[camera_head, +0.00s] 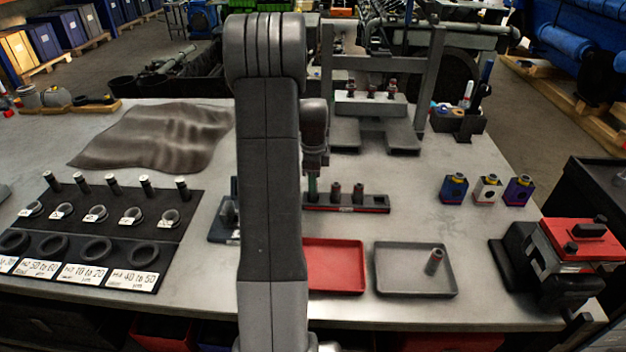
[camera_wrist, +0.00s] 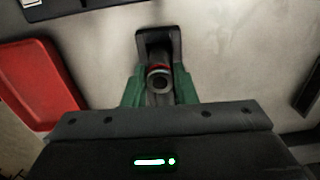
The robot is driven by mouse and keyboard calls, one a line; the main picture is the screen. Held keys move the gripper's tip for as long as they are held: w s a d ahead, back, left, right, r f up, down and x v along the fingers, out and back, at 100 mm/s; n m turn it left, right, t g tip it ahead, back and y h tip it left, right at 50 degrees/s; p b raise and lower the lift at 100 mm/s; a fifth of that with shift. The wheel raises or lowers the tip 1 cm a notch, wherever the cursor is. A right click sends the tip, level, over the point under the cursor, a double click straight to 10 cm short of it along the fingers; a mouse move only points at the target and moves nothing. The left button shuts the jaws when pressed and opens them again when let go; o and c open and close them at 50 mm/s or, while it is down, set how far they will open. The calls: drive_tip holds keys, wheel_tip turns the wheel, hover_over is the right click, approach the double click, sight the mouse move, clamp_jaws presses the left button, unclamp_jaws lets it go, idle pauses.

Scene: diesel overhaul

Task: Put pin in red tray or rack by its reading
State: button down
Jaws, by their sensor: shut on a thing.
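In the wrist view my gripper (camera_wrist: 159,80) has its green fingers closed around a pin (camera_wrist: 159,72), seen nearly end-on with a reddish band. A dark squarish shape lies just beyond the pin; I cannot tell whether they touch. In the head view my arm hides most of the gripper; a green finger (camera_head: 312,187) shows at the left end of the dark rack (camera_head: 345,208). Two brownish pins (camera_head: 347,192) stand in that rack. The red tray (camera_head: 336,267) is partly hidden by my arm and looks empty; it also shows in the wrist view (camera_wrist: 40,85). No reading is legible.
A grey tray (camera_head: 400,288) holds one pin (camera_head: 434,262). A dark labelled block (camera_head: 222,235) is half hidden behind my arm. Rings and pins (camera_head: 112,182) stand on a black board at left. Small coloured blocks (camera_head: 487,188) and a red-topped machine (camera_head: 575,245) are at right.

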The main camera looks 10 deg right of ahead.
drive_tip(key=shift+f+b, duration=0.3)
drive_tip(key=shift+f, duration=0.1)
drive_tip(key=c, duration=0.7)
unclamp_jaws()
drive_tip(key=shift+r, duration=0.15)
drive_tip(key=shift+r+p, duration=2.7)
drive_tip(key=shift+r, duration=1.25)
drive_tip(key=shift+f, duration=0.2)
drive_tip(key=shift+f+b, duration=2.4)
drive_tip(key=shift+f, duration=1.05)
